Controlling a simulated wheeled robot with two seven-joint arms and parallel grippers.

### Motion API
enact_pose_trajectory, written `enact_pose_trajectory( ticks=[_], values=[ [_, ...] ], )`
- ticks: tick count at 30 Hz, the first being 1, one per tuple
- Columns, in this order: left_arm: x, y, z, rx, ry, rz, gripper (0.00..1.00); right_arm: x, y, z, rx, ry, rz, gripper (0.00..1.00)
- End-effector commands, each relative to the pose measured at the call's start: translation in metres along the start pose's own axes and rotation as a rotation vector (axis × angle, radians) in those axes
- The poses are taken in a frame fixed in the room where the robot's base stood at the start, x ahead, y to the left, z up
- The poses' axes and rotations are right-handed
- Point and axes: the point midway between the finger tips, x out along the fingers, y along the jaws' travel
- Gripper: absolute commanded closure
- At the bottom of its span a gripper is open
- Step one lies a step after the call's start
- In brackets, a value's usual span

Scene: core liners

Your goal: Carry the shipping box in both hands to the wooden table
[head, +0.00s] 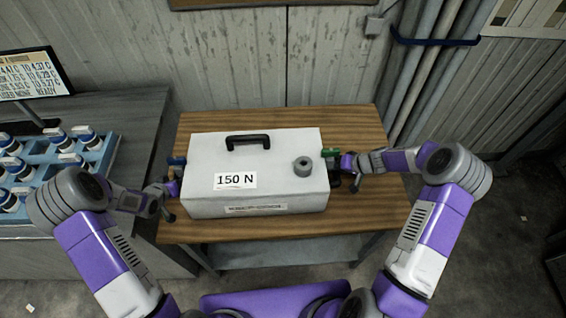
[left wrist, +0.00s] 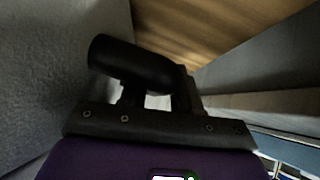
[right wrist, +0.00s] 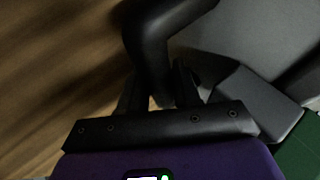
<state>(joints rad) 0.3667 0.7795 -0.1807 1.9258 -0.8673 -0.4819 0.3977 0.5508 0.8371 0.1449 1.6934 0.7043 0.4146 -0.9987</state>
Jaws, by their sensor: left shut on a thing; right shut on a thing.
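The shipping box (head: 275,180) is a light grey case with a black top handle, a round grey cap and a "150 N" label. In the head view it is over the wooden table (head: 350,125); I cannot tell whether its base touches the top. My left gripper (head: 172,188) is at the box's left side, shut on a dark side handle (left wrist: 130,65). My right gripper (head: 340,168) is at the right side, shut on the other dark side handle (right wrist: 155,45). The fingertips are partly hidden in the head view. The box looks about level.
A grey bench (head: 130,105) on the left holds a blue rack (head: 105,155) of white bottles with dark blue caps, and a display screen (head: 30,75). A corrugated wall (head: 230,60) and vertical pipes (head: 425,70) stand behind the table. Open floor (head: 480,240) lies to the right.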

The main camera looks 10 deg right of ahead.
Motion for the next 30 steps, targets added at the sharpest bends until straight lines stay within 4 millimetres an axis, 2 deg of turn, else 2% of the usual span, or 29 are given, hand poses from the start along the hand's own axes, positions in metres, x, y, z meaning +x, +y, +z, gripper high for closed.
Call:
enact_pose_trajectory(
  ticks=[3,4,9,16,20,30],
  values=[
    [0.004,0.002,-0.002,0.004,0.014,0.007,1.0,0.004,-0.003,-0.001,-0.01,0.002,-0.01,1.0],
    [0.004,0.002,0.003,0.001,0.001,0.005,0.65,0.005,0.0,0.002,-0.006,-0.004,-0.006,0.65],
    [0.003,0.001,0.002,0.001,0.001,0.003,0.43,0.003,-0.001,0.001,-0.005,-0.002,-0.005,0.43],
    [0.002,0.0,0.002,0.0,0.0,0.001,0.43,0.003,-0.002,0.001,-0.004,-0.001,-0.007,0.43],
    [-0.004,-0.001,0.002,0.0,0.0,0.0,0.43,0.003,-0.002,0.0,-0.003,0.0,-0.007,0.43],
    [-0.052,0.001,0.002,0.0,0.002,0.001,0.43,0.004,-0.003,0.0,-0.003,0.0,-0.009,0.43]
  ],
)
